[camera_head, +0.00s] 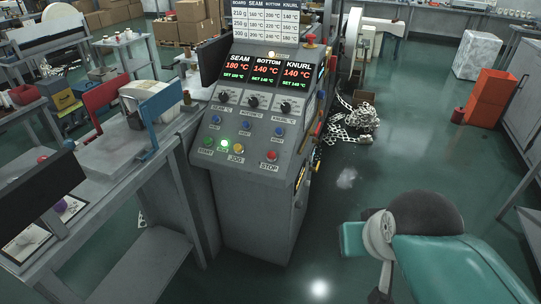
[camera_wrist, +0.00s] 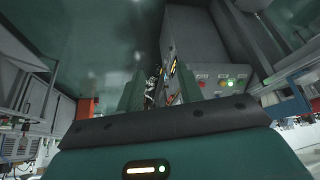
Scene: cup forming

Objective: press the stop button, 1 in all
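The stop button (camera_head: 271,155) is a red round button above a STOP label at the lower right of the grey control console's sloping face. In the wrist view the console appears inverted, and a small red button (camera_wrist: 202,85) shows just right of my gripper's right finger. In the head view my teal arm is at the lower right, and the gripper's fingertips cannot be made out there.
A green lit button (camera_head: 224,141) and a yellow button (camera_head: 239,148) sit left of the stop button. A workbench (camera_head: 110,170) adjoins on the left. The floor (camera_head: 345,160) right of the console is mostly clear, with a paper scrap heap (camera_head: 358,120) behind.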

